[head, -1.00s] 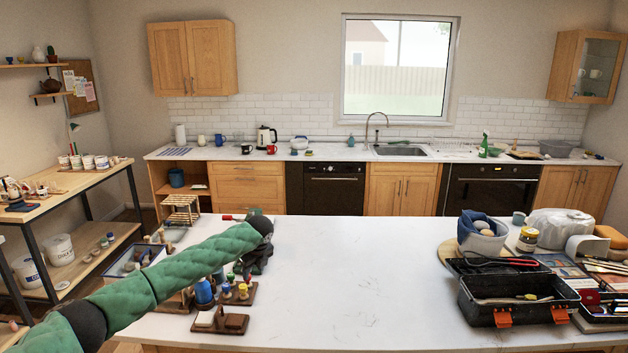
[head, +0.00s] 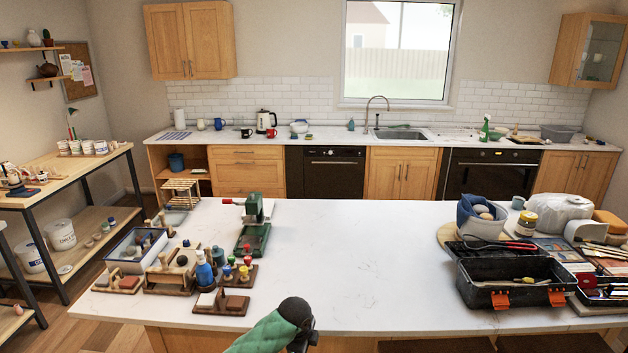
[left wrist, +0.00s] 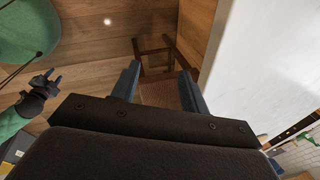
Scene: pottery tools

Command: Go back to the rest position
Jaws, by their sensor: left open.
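My left gripper (head: 304,342) shows only in part at the bottom edge of the head view, below the table's front edge. In the left wrist view its two blue fingers (left wrist: 157,85) are spread apart with nothing between them, above the floor and a wooden chair or stool. My other arm, with a green sleeve and dark gripper (left wrist: 42,86), shows small at the left of the left wrist view; its finger gap is too small to judge.
The white table (head: 350,250) is clear in its middle. A green press-like tool (head: 254,225) stands at the left back, near a tool rack (head: 170,280) and a tray (head: 137,250). An open black toolbox (head: 515,290) is at the right. Stools (head: 436,345) stand below the front edge.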

